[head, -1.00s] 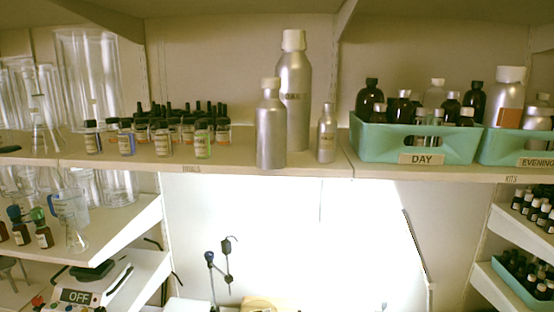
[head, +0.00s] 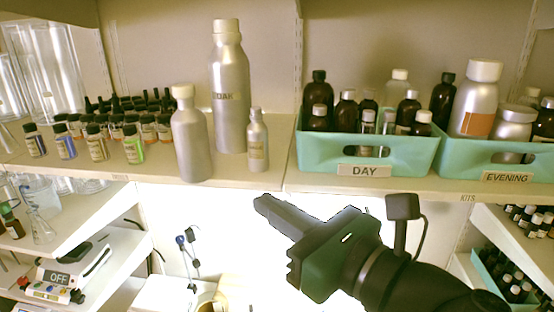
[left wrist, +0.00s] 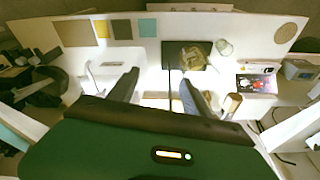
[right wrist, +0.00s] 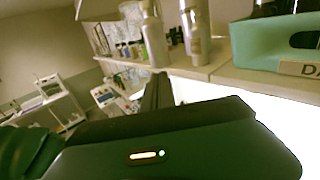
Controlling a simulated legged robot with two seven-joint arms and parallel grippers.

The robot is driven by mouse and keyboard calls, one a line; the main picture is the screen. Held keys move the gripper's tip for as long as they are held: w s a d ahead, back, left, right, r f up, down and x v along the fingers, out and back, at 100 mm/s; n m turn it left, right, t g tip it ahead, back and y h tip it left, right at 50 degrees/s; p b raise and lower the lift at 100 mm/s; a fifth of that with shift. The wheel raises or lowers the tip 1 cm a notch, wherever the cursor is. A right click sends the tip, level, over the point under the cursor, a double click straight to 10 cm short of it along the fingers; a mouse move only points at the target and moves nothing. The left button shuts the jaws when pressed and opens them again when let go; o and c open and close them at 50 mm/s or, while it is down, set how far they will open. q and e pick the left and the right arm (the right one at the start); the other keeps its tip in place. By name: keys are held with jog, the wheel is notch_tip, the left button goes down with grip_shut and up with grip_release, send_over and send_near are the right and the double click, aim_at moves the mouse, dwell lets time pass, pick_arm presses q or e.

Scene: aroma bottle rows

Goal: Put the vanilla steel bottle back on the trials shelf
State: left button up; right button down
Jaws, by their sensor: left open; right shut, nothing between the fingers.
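I cannot read which is vanilla. The shelf front carries a small label (head: 118,178), too faint to read. My right gripper (head: 262,204) is shut and empty, below the shelf edge and under the small bottle, touching nothing. It also shows in the right wrist view (right wrist: 157,90). My left gripper (left wrist: 158,88) is open and empty above a white worktop.
A teal DAY crate (head: 320,156) and an EVENING crate (head: 465,163) hold bottles right of the steel ones. Several small capped vials (head: 97,145) stand to the left. A shelf upright (head: 299,70) rises behind. The left worktop holds a dark mat (left wrist: 185,53).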

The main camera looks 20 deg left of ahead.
jog(key=p, duration=0.2)
send_near(201, 168)
jog(key=p+x, duration=0.1)
jog(key=x, duration=0.1)
jog(key=p+x, duration=0.1)
jog(key=x, duration=0.2)
jog(key=shift+w+r+p, duration=0.25)
jog(key=shift+w+p, duration=0.1)
jog(key=shift+w+a, duration=0.2)
jog(key=shift+a, duration=0.3)
jog(key=shift+a+f, duration=0.15)
jog(key=shift+a, duration=0.3)
jog(key=shift+w+a+f, duration=0.1)
jog(key=shift+a, duration=0.2)
jog(key=x, duration=0.6)
jog(key=shift+w+d+b, duration=0.1)
jog(key=shift+b, duration=0.25)
jog(key=shift+w+a, duration=0.2)
jog(key=shift+a, duration=0.35)
pick_arm(q)
jog(key=r, duration=0.2)
jog(key=a+r, duration=0.1)
jog(key=r, duration=0.1)
jog(key=shift+s+a, duration=0.1)
jog(key=shift+a, duration=0.1)
